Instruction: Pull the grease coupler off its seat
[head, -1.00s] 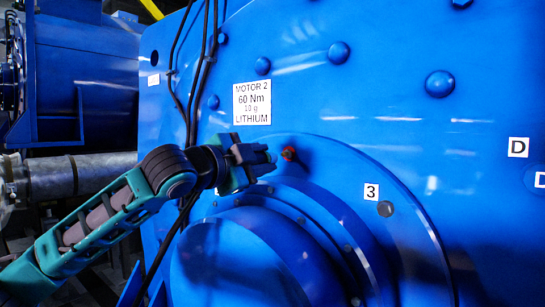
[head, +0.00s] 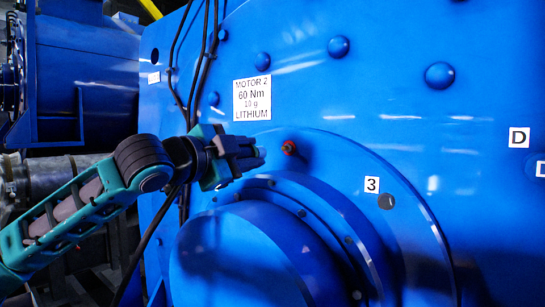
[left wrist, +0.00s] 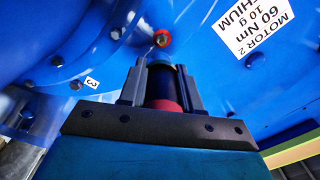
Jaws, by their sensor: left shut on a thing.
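My left gripper (head: 250,157) is shut on the grease coupler, a short cylinder with a dark body, a red band and a blue-grey tip. In the left wrist view the coupler (left wrist: 162,88) sits between the two fingers (left wrist: 160,90). Its tip also shows past the fingers in the head view (head: 262,152). The red fitting (head: 289,148) stands on the blue motor face, with a visible gap between it and the coupler's tip. The fitting also shows just beyond the tip in the left wrist view (left wrist: 162,38). My right gripper is not in view.
The blue motor (head: 390,90) fills most of the view, with a white "MOTOR 2" label (head: 252,100) and a round flanged cover (head: 235,255) below the fitting. Black cables (head: 190,70) run down left of the label. A "3" label (head: 372,185) sits by a grey bolt (head: 387,202).

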